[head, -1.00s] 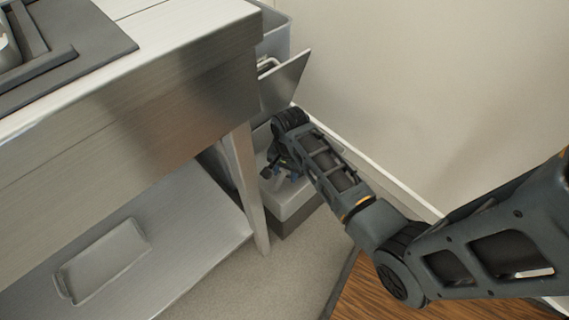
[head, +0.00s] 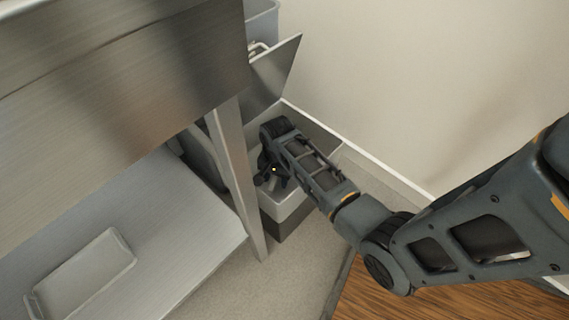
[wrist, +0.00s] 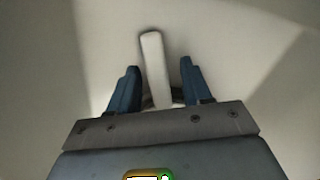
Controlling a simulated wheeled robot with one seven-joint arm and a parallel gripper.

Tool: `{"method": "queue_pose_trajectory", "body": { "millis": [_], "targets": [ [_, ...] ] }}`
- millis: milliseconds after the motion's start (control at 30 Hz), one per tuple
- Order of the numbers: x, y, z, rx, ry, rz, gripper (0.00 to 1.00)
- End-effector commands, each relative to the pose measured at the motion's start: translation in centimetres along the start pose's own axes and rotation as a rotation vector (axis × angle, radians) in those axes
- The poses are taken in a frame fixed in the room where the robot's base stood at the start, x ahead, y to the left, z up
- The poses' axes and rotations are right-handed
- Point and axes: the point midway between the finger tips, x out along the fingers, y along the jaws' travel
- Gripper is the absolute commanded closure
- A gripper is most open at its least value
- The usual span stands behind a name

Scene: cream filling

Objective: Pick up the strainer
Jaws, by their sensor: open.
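In the wrist view a pale, straight, narrow piece (wrist: 155,62) lies between the two blue fingers of my gripper (wrist: 157,80); it looks like the strainer's handle. The fingers stand open on both sides of it, with a gap at each side. Its lower end runs out of sight behind the gripper's body, so the rest of the strainer is hidden. In the head view my gripper (head: 270,178) points down into an open light-grey bin (head: 288,207), and the strainer cannot be made out there.
A steel counter (head: 120,75) and its leg (head: 238,180) stand close to the left of my gripper. A tilted metal flap (head: 275,75) hangs open above the bin. The wall is just behind. A tray (head: 85,275) lies on the lower shelf.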

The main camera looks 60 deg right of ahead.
Motion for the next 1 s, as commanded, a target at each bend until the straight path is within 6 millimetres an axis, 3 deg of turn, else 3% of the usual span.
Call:
{"method": "queue_pose_trajectory", "body": {
  "millis": [267,767,1000],
  "targets": [
    [0.44,-0.07,-0.05,0.000,0.001,-0.002,0.51],
    [0.44,-0.06,-0.04,0.000,0.001,-0.002,0.99],
    [0.44,-0.05,-0.03,0.000,0.001,-0.001,1.00]
  ]
}}
